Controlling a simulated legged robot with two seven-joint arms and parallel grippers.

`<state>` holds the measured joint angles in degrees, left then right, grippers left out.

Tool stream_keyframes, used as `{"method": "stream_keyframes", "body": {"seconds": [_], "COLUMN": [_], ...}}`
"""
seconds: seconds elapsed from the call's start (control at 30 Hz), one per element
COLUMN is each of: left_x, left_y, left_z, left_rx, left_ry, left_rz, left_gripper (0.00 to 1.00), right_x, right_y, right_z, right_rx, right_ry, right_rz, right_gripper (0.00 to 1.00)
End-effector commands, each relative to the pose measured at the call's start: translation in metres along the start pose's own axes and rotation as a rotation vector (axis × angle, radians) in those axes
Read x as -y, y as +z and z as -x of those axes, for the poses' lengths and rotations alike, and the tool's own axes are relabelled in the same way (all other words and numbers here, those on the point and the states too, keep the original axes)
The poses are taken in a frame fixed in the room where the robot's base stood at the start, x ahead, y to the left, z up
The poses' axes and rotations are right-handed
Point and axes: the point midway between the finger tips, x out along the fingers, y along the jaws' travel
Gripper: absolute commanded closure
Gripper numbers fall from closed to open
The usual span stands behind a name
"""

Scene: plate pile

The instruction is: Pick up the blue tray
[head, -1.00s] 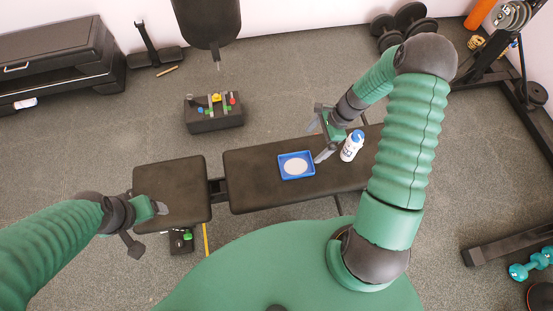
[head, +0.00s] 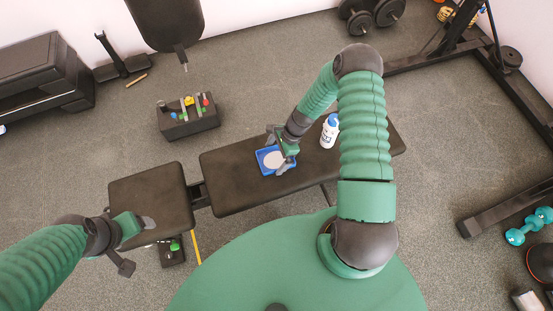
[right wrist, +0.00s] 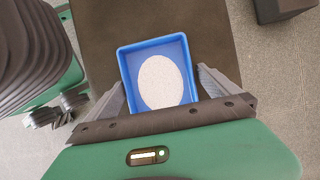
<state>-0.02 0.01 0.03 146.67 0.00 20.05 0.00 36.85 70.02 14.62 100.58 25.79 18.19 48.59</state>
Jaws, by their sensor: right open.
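The blue tray (head: 265,169) lies on the black bench (head: 230,195), with a white oval plate (head: 274,160) in it. My right gripper (head: 283,150) is over the tray and partly hides it in the head view. In the right wrist view, the tray (right wrist: 128,62) lies ahead of and partly between the open fingers of the right gripper (right wrist: 160,88); whether they touch its sides I cannot tell. My left gripper (head: 134,243) is beside the smaller bench pad at the left, away from the tray; its jaw state is unclear.
A white bottle with a blue cap (head: 329,131) stands on the bench just right of my right gripper. A dark box with small coloured items (head: 188,121) sits on the floor behind the bench. A rack frame (head: 500,205) stands at right.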

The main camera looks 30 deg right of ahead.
Motion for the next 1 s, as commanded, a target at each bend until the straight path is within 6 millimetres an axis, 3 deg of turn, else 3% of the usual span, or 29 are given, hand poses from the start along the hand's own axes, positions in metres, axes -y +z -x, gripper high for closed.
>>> {"method": "stream_keyframes", "body": {"seconds": [0.57, 0.9, 1.0], "left_x": [0.0002, 0.0002, 0.0002], "left_y": [0.0003, 0.0003, 0.0002], "left_z": [-0.001, -0.0008, -0.0008], "left_rx": [0.0, 0.0, 0.0], "left_ry": [0.0, 0.0, 0.0], "left_rz": [0.001, 0.001, 0.001], "left_gripper": [0.25, 0.25, 0.25], "right_x": [0.0001, -0.0001, 0.0001], "right_y": [-0.0017, -0.0013, -0.0015], "right_z": [-0.0037, -0.0035, -0.0034], "right_rx": [0.001, 0.0, 0.001], "right_ry": [0.0, 0.001, 0.001], "right_rz": [0.001, 0.001, 0.001], "right_gripper": [0.0, 0.43, 0.52]}}
